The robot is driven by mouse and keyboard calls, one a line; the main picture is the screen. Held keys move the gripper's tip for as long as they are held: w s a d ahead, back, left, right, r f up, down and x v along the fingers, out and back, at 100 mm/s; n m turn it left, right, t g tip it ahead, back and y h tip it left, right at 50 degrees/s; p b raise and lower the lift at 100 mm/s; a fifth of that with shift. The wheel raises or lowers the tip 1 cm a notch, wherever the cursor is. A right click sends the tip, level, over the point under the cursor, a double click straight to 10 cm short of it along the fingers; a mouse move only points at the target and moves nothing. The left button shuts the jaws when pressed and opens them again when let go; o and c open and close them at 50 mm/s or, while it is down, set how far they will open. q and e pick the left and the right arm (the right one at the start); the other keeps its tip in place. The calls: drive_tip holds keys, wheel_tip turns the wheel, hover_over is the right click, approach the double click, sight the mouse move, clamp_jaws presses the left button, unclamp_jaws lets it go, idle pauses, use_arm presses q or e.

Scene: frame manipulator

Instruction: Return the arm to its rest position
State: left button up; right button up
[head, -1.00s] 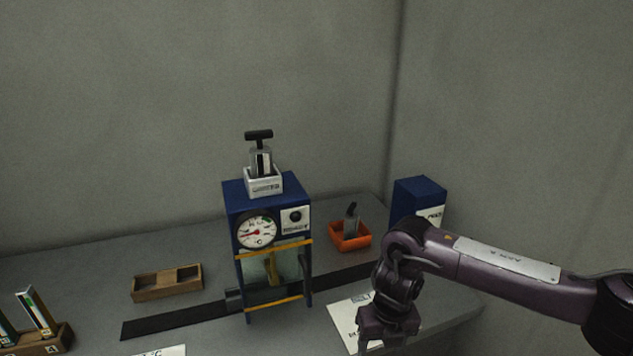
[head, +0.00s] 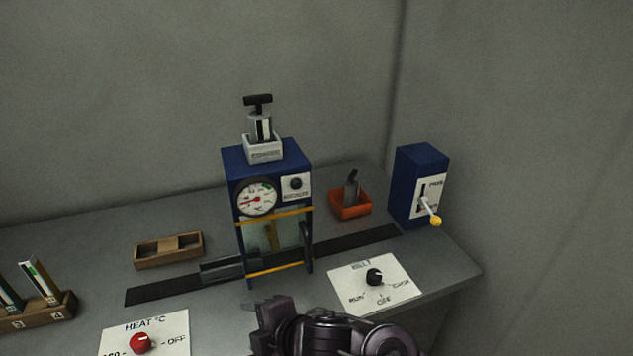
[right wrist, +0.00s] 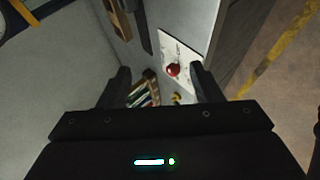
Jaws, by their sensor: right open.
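My right arm shows at the bottom centre of the head view, in front of the table's near edge. Its right gripper (head: 268,322) is partly cut off there. In the right wrist view my right gripper (right wrist: 160,76) has its two dark fingers spread apart, with nothing held between them. Beyond the fingers that view shows a red knob (right wrist: 173,69) on a white plate and a rack of tubes. My left gripper is not in view.
A blue gauge cabinet (head: 275,165) stands mid-table over a black belt strip (head: 350,243). A blue lever box (head: 408,190), orange tray (head: 350,212), belt dial plate (head: 402,284), heat plate (head: 172,330), wooden block (head: 145,255) and tube rack (head: 60,308) surround it.

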drive_tip(key=s+d+f+m+h, duration=0.1)
drive_tip(key=d+m+h, duration=0.2)
drive_tip(key=d+m, duration=0.45)
drive_tip(key=s+d+f+m+h, duration=0.1)
drive_tip(key=d+f+m+h, duration=0.1)
drive_tip(key=d+m, duration=0.55)
drive_tip(key=s+d+f+m+g+h, duration=0.35)
drive_tip(key=s+d+m, duration=0.45)
drive_tip(key=d, duration=0.7)
drive_tip(key=s+f+n, duration=0.1)
drive_tip(key=s+f, duration=0.1)
drive_tip(key=f, duration=1.4)
drive_tip(key=s+f, duration=0.3)
drive_tip(key=f, duration=1.4)
drive_tip(key=s+d+f+g, duration=0.1)
drive_tip(key=s+f, duration=0.7)
drive_tip(key=s, duration=0.1)
drive_tip(key=s+d+f+g, duration=0.1)
drive_tip(key=s+d+f, duration=0.1)
drive_tip(key=s+f, duration=0.6)
drive_tip(key=shift+s+d+f+b, duration=0.25)
drive_tip(key=shift+s+d+b, duration=0.1)
drive_tip(key=shift+s, duration=0.35)
